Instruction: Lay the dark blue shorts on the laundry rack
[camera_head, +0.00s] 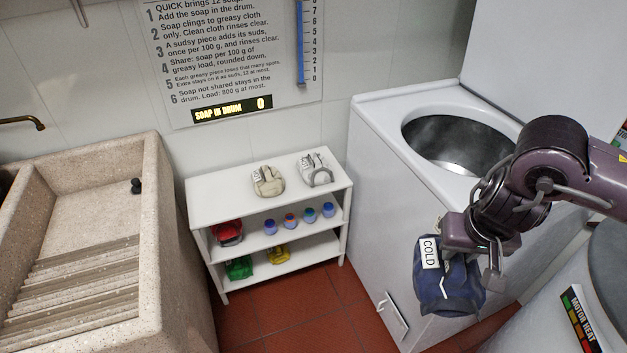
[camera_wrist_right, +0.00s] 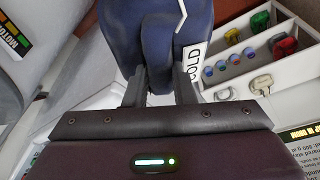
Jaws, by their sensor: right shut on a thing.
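The dark blue shorts (camera_head: 449,287) hang bunched from my right gripper (camera_head: 476,258), with a white tag reading COLD. The gripper is shut on them, and they hang in front of the white washer's side, above the floor. In the right wrist view the shorts (camera_wrist_right: 150,35) are between the two fingers of the gripper (camera_wrist_right: 160,88). A white shelf rack (camera_head: 225,187) stands left of the gripper, apart from the shorts. I cannot tell whether it is the laundry rack. My left gripper is not in view.
The rack's top holds a beige bundle (camera_head: 268,181) and a grey-white bundle (camera_head: 313,164); coloured items fill the lower shelves. The open washer drum (camera_head: 455,135) is behind my right arm. A stone washboard sink (camera_head: 150,220) stands left. Red floor (camera_head: 300,325) is clear.

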